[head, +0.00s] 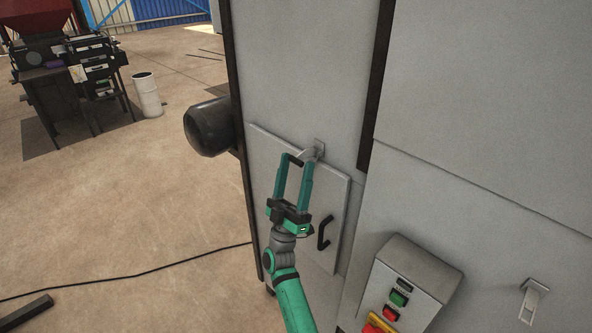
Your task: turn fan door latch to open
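The fan door (262,160) is a grey panel low on the machine's front, and it looks closed. A black door handle (324,232) is to the right of the gripper's body.
A control box (415,272) with green, red and yellow controls juts out at the lower right. A second latch (533,298) is on the panel further right. A dark cylinder (212,127) sticks out left of the door. Open floor and a black cable (130,276) lie left.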

